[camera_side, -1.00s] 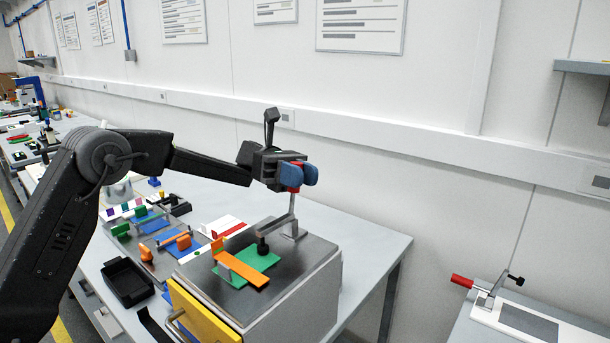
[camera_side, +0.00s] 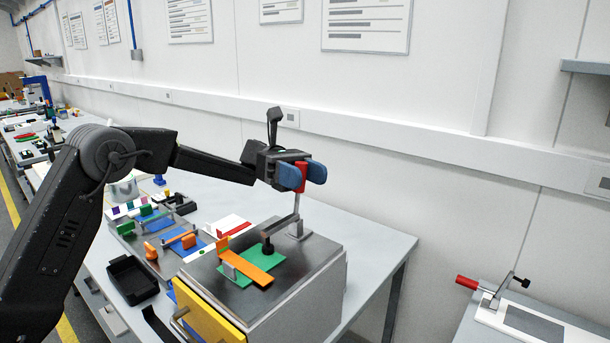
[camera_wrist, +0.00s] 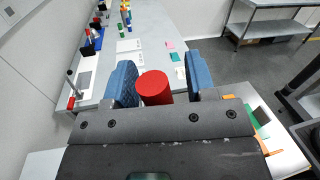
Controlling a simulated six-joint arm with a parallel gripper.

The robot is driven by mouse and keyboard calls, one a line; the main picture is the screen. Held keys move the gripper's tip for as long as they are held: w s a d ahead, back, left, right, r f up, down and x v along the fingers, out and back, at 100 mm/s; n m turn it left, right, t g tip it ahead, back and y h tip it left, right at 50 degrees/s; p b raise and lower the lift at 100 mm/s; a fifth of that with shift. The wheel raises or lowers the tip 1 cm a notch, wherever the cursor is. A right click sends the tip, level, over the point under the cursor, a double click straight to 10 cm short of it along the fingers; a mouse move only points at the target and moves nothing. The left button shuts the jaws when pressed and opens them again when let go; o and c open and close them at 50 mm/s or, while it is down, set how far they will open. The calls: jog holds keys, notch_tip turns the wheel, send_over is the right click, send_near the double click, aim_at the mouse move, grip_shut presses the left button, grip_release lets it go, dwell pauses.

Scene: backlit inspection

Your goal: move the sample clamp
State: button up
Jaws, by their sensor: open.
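The sample clamp has an upright red handle (camera_side: 300,178), a metal post, and a flat arm (camera_side: 284,227) ending in a black pad (camera_side: 267,245). My gripper (camera_side: 304,174) is open at the handle, with one blue finger on each side. In the wrist view the red handle (camera_wrist: 154,88) stands between the fingers, close to the left one, with a clear gap to the right one. Whether the left finger touches it, I cannot tell.
A yellow door (camera_side: 207,312) is on the box's front. A black tray (camera_side: 132,279) and blue and orange fixtures (camera_side: 180,241) lie left of the box. Another red-handled clamp (camera_side: 490,292) is on a separate table at right.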

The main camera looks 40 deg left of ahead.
jog(key=w+a, duration=0.1)
jog(key=a, duration=0.6)
jog(key=shift+w+a, duration=0.2)
jog(key=shift+f, duration=0.1)
jog(key=s+d+r+m, duration=0.2)
jog(key=s+r, duration=0.3)
jog(key=r, duration=0.1)
jog(key=s+d+f+m+t+y, duration=0.2)
jog(key=s+d+m+y, duration=0.1)
jog(key=s+d+y, duration=0.4)
jog(key=s+a+f+m+t+y, duration=0.3)
jog(key=s+a+f+m+y, duration=0.1)
jog(key=s, duration=0.5)
jog(key=s+a+f+m+t+y, duration=0.4)
jog(key=s+f+m+y, duration=0.3)
jog(key=s+f+m, duration=0.1)
jog(key=shift+s, duration=0.55)
